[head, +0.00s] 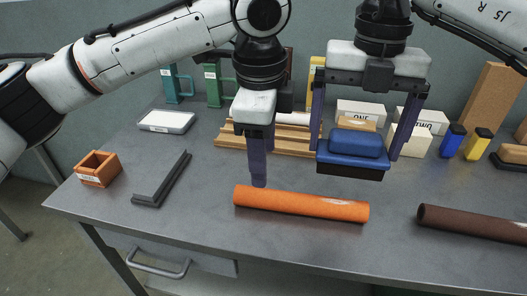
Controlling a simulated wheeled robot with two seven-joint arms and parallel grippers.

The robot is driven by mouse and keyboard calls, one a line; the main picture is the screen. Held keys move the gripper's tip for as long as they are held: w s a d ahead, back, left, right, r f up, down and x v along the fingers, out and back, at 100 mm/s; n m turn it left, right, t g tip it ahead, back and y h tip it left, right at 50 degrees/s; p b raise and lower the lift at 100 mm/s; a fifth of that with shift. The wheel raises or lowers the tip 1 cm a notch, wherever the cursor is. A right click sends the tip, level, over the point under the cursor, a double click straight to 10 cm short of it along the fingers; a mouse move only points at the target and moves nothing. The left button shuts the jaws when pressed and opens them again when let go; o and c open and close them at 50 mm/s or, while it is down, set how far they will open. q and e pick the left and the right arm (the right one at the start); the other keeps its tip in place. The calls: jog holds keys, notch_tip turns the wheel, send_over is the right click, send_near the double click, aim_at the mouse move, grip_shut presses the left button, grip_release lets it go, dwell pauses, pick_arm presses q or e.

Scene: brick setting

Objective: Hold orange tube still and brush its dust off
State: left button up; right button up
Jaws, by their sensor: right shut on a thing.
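The orange tube (290,206) lies on the grey table near its front edge, with a pale dusty patch near its right end. My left gripper (258,183) points down just behind the tube's left part, its tips close to it. I see its fingers edge-on, so the gap between them is hidden, and I cannot tell if they touch the tube. My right gripper (356,155) is shut on a blue brush (355,143) with a dark underside. It holds the brush behind and above the tube's right part, apart from it.
A brown tube (475,222) lies at right. A wooden rack (228,142), white boxes (418,127), and blue (452,140) and yellow (479,144) items stand behind. A dark angle bar (162,180), orange open box (97,169) and white-topped tray (167,121) are at left.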

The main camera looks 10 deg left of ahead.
aim_at(265, 192)
pick_arm(q)
jog(key=f, duration=0.4)
jog(key=w+f, duration=0.1)
jog(key=f, duration=0.6)
jog(key=shift+w+f, duration=0.35)
jog(key=shift+c, duration=0.3)
jog(key=c, duration=1.3)
